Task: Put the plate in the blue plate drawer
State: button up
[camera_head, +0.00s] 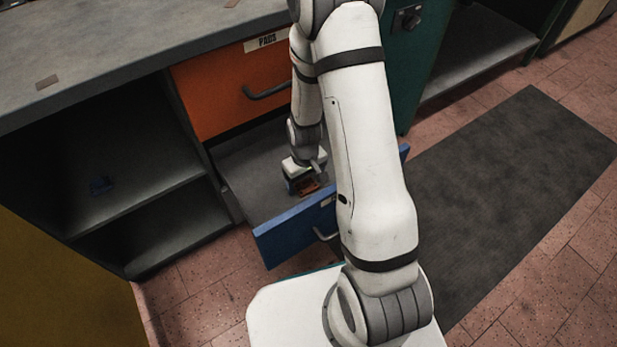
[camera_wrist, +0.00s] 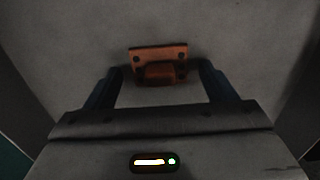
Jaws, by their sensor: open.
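The blue plate drawer (camera_head: 290,233) is pulled open below the orange drawer, and its grey floor shows. A small orange-brown plate (camera_wrist: 158,66) with holes and a raised block lies on the drawer floor in the wrist view. It also shows in the head view (camera_head: 307,187), just under my gripper. My gripper (camera_wrist: 160,84) is open, with its two dark fingers to the left and right of the plate's near part. The fingers do not grip it. In the head view my gripper (camera_head: 304,180) points down inside the drawer, and my arm hides the drawer's right part.
A shut orange drawer (camera_head: 225,90) labelled PADS is above. A grey worktop (camera_head: 130,35) runs along the top left. A dark mat (camera_head: 510,190) lies on the floor at right.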

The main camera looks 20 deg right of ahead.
notch_tip(320, 180, up, 12)
jog(key=p, duration=0.6)
notch_tip(320, 180, up, 11)
jog(key=m, duration=0.2)
send_over(305, 180)
jog(key=s, duration=0.4)
jog(key=s+d+r+m+t, duration=0.1)
jog(key=s+r, duration=0.8)
jog(key=s, duration=0.1)
jog(key=shift+d+r+m, duration=0.2)
jog(key=shift+r+m, duration=0.05)
jog(key=shift+m, duration=0.05)
